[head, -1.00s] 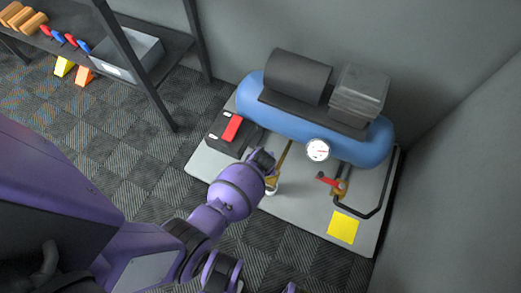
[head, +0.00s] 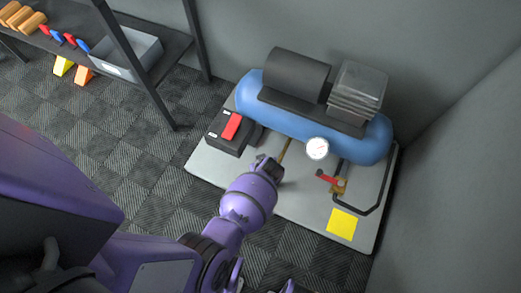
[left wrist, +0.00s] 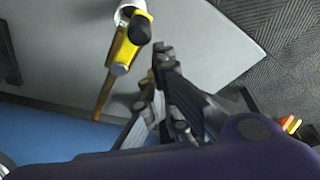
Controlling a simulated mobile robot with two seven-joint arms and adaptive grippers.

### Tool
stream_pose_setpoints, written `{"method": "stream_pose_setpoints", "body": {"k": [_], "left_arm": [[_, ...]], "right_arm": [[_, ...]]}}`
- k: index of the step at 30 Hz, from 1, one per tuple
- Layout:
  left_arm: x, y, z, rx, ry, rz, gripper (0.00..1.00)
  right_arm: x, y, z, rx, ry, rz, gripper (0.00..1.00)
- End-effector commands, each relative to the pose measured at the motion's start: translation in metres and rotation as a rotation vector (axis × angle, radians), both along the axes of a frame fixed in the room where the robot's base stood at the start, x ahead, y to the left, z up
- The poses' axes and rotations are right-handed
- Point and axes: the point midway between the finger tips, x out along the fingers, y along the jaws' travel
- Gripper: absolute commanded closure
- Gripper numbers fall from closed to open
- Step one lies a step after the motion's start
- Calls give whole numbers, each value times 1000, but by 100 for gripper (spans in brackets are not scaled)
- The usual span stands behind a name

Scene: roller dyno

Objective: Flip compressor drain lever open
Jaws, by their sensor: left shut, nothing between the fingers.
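The blue compressor tank (head: 262,112) lies on a light grey platform (head: 300,205). A thin brass pipe (head: 285,150) comes out low at its front; in the left wrist view the pipe (left wrist: 104,95) ends in a small brass valve with a yellow lever (left wrist: 127,45) that has a black tip. A white piece (left wrist: 127,10) shows beyond the valve. In the head view my arm hides the lever. My left gripper (head: 266,160) is shut and empty; in the left wrist view its fingertips (left wrist: 163,55) are just beside the lever, with a narrow gap showing. My right gripper is not in view.
A red-handled brass valve (head: 331,180) and a black bent pipe (head: 375,205) are at the right. A round gauge (head: 317,148), a black box with a red switch (head: 230,130) and a yellow square (head: 342,224) are nearby. A shelf (head: 160,65) stands upper left.

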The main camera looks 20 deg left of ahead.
Motion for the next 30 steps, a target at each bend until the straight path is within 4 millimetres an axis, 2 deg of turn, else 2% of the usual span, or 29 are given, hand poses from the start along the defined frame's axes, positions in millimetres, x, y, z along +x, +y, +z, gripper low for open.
{"method": "stream_pose_setpoints", "body": {"k": [10,19,23,30], "left_arm": [[0,0,0,0,0,0,100],[-1,-2,5,0,-1,0,100],[-5,-5,17,-1,-2,2,100],[-16,-14,59,-2,-3,2,100]], "right_arm": [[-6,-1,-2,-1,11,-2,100],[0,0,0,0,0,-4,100],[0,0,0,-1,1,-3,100],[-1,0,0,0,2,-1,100]]}}
